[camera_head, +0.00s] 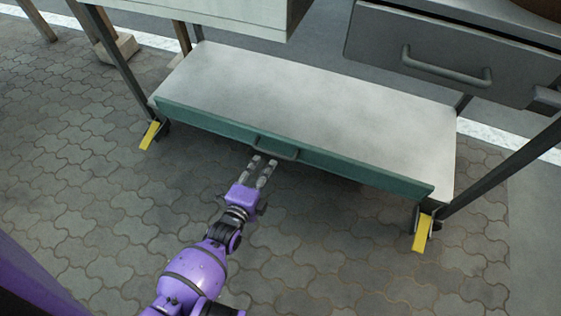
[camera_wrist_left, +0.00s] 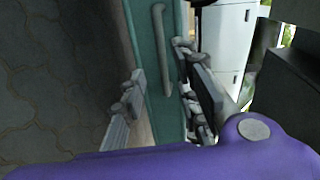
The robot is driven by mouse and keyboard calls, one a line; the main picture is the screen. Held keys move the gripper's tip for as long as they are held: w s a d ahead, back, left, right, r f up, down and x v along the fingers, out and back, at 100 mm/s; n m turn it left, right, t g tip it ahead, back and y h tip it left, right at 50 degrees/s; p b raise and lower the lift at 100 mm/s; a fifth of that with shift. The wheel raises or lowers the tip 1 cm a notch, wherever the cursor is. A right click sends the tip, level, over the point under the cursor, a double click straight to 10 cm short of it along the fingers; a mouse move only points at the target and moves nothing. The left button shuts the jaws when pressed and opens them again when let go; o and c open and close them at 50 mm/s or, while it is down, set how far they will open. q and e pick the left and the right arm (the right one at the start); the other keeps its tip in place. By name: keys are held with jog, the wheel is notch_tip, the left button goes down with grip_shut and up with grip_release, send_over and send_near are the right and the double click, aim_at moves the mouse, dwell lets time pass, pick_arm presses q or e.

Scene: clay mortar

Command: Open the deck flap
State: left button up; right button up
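The deck flap is a long green panel (camera_head: 360,176) along the front edge of the low grey deck (camera_head: 300,95); it appears closed. A grey bar handle (camera_head: 276,150) is at its middle. My left gripper (camera_head: 264,162) is open, its fingertips just in front of and below the handle. In the left wrist view, the handle (camera_wrist_left: 163,50) runs up and down on the green flap (camera_wrist_left: 143,30), lined up between the two spread fingers (camera_wrist_left: 163,100). I see no grip on it; whether a finger touches cannot be told. My right gripper is not in view.
A grey drawer with a bar handle (camera_head: 445,72) hangs above the deck at right, a pale box (camera_head: 225,12) at upper left. Yellow caster levers (camera_head: 150,135) (camera_head: 422,233) stick out by the legs. The paved floor (camera_head: 330,255) in front is clear.

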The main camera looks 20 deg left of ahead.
aim_at(272, 152)
pick_arm(q)
jog(key=shift+m, duration=0.5)
jog(key=b+x, duration=0.3)
jog(key=x, duration=0.5)
jog(key=shift+w+a+r, duration=0.1)
jog(key=shift+a, duration=0.1)
grip_shut()
